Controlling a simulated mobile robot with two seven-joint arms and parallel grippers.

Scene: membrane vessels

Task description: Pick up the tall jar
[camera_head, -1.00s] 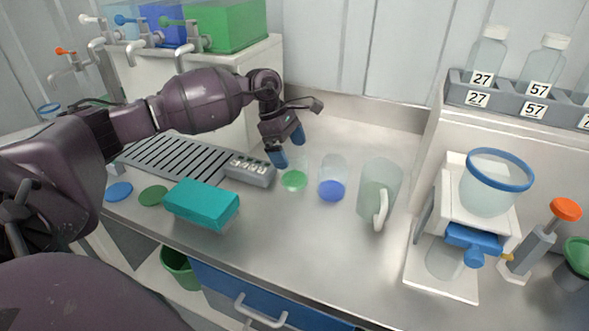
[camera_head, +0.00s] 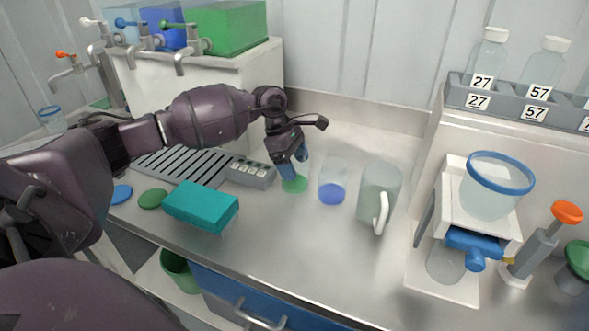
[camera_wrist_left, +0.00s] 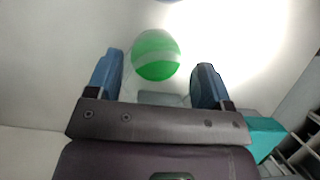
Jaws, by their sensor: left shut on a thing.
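A clear, see-through jar with a green bottom (camera_head: 294,184) stands on the steel worktop. My left gripper (camera_head: 293,166) is around its upper part from above and is shut on it. In the left wrist view the green bottom (camera_wrist_left: 156,57) shows between the two blue fingers of the left gripper (camera_wrist_left: 160,72); the clear walls are hard to make out. A similar clear jar with a blue bottom (camera_head: 332,192) stands just to the right, apart from the gripper. My right gripper is not in view.
A clear jug with a handle (camera_head: 380,192) stands right of the jars. A teal box (camera_head: 201,205) and a grey drain grate (camera_head: 180,160) lie left. A white stand with a blue-rimmed vessel (camera_head: 490,190) is at right. The worktop in front of the jars is clear.

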